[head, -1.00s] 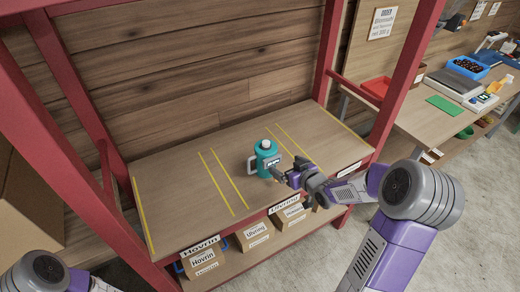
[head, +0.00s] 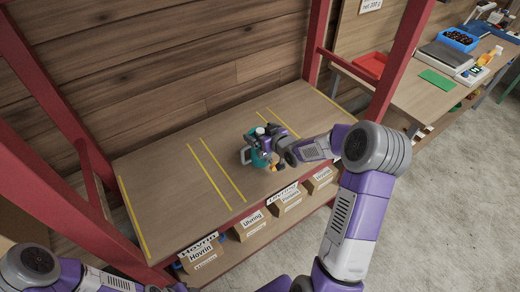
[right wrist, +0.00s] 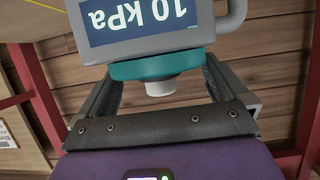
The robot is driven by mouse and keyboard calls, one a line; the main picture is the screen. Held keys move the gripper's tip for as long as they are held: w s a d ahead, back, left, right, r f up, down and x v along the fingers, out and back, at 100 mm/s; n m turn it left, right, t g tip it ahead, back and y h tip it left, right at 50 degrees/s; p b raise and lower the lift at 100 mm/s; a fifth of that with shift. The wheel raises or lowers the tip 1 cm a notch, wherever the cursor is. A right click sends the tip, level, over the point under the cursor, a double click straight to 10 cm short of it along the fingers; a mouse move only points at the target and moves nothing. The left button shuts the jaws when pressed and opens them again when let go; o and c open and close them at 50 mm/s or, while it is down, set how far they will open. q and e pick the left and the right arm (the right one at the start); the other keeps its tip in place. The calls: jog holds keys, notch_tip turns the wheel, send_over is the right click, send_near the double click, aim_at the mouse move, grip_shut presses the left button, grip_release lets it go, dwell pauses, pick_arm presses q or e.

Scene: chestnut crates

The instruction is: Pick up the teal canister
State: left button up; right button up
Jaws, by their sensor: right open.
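The teal canister (head: 256,160) stands on the wooden shelf top between two pairs of yellow lines. Its grey handle (head: 245,155) points left. My right gripper (head: 268,144) is at the canister's upper part and hides some of it. In the right wrist view the canister (right wrist: 158,68) appears upside down, with a white cap and a dark label reading "10 kPa". My right gripper (right wrist: 160,88) is open there, with one finger on each side of the cap end; I cannot tell whether they touch. My left arm shows at the lower left, its gripper out of view.
Red posts (head: 50,95) frame the shelf, with a plank wall (head: 150,60) behind. Labelled cardboard boxes (head: 250,225) sit on the lower level. The shelf top left of the canister is clear. A bench (head: 395,90) with trays and a scale stands at right.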

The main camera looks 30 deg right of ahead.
jog(key=c, duration=1.6)
jog(key=shift+w+r, duration=0.1)
